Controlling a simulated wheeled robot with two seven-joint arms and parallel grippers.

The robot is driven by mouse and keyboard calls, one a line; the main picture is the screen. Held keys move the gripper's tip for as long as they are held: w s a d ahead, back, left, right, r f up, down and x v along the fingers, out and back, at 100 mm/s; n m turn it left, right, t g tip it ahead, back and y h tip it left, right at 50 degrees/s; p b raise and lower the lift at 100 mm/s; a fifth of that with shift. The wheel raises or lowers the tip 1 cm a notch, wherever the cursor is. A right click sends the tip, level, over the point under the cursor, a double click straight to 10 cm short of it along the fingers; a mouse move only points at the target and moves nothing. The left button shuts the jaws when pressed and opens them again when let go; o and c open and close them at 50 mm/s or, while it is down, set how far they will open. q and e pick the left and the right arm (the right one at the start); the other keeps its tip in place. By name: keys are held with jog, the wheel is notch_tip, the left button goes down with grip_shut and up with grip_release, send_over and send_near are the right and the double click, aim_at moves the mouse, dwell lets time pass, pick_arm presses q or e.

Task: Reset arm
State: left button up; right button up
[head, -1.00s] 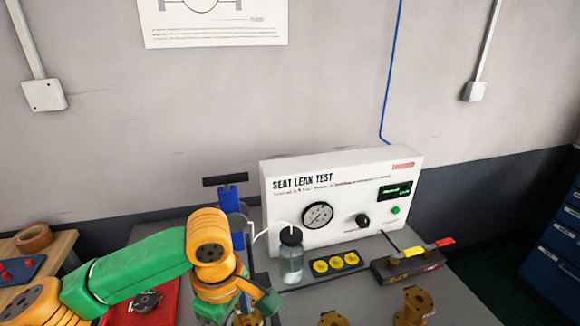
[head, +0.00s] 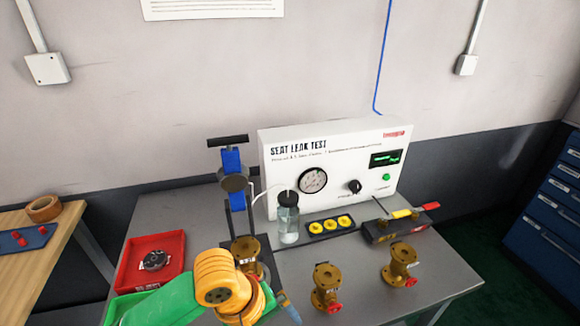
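My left arm, green and orange, comes in at the bottom of the head view, and its wrist (head: 222,280) is in front of the clamp stand. The gripper itself is hidden or cut off by the lower edge, so its fingers cannot be made out. My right gripper is not in view. A brass valve (head: 246,254) stands at the blue clamp stand (head: 233,180), partly hidden behind my wrist. Two more brass valves with red parts, one in the middle (head: 326,284) and one to the right (head: 400,262), stand upright on the grey table (head: 440,270).
The white seat leak test box (head: 335,165) stands at the back with a gauge and green display. A clear bottle (head: 288,222), a tray of yellow caps (head: 330,226) and a dark block with coloured handles (head: 398,222) are before it. A red tray (head: 130,270) lies left.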

pick_arm(q)
jog(key=s+a+f+m+t+y, duration=0.3)
jog(key=s+a+f+m, duration=0.65)
jog(key=a, duration=0.45)
notch_tip(320, 180, down, 16)
jog(key=s+n+g, duration=0.1)
jog(key=s+n, duration=0.1)
jog(key=s+a+f+g, duration=0.1)
jog(key=s+a+f, duration=0.1)
jog(key=s+f, duration=0.9)
jog(key=shift+s+f+m+g, duration=0.35)
jog(key=shift+s+f+g, duration=0.05)
jog(key=shift+s, duration=0.4)
